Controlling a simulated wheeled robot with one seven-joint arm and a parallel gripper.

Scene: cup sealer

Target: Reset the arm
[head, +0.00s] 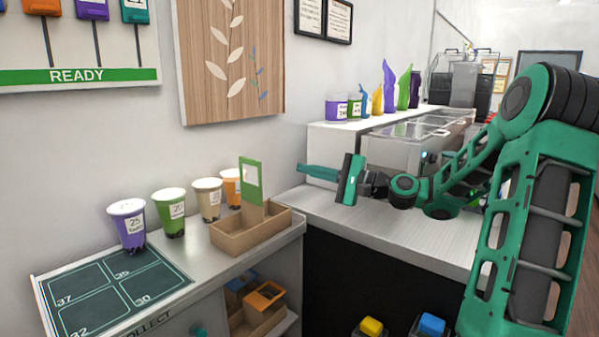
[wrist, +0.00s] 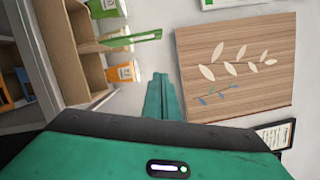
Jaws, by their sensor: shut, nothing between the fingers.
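My green arm reaches in from the right of the head view over the right-hand counter (head: 400,238). My gripper (head: 303,169) points left, its fingers together and empty, above the counter's left end and right of the cardboard carrier (head: 236,233). In the wrist view my gripper (wrist: 160,85) shows as closed green fingers with nothing between them. The carrier with its green handle panel stands on the left counter, apart from my gripper; it also shows in the wrist view (wrist: 66,50).
A wooden panel (head: 232,60) hangs on the wall.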

